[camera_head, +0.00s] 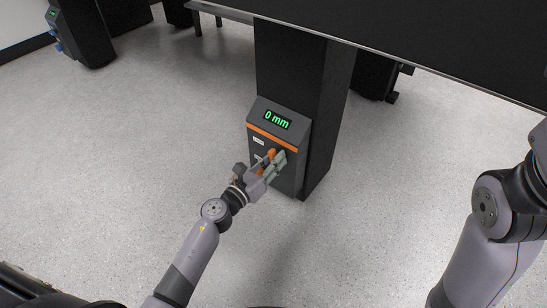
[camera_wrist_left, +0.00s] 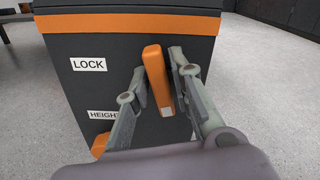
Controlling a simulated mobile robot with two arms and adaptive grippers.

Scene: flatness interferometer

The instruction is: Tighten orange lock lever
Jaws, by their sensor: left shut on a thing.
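The orange lock lever (camera_wrist_left: 157,72) stands nearly upright on the dark front of the control box, to the right of the LOCK label (camera_wrist_left: 89,64). It also shows in the head view (camera_head: 271,154). My left gripper (camera_wrist_left: 160,80) has its fingers on either side of the lever and is shut on it. In the head view my left gripper (camera_head: 276,160) reaches the box front from below left and hides part of it. My right arm shows at the right edge of the head view, but its gripper is out of frame.
The control box (camera_head: 258,106) has a green display reading "0 mm" and sits on a dark table column (camera_head: 283,62). A second orange part (camera_wrist_left: 99,144) is beside the HEIGHT label (camera_wrist_left: 103,114). The black tabletop (camera_head: 430,40) overhangs behind. The grey floor (camera_head: 130,150) is clear.

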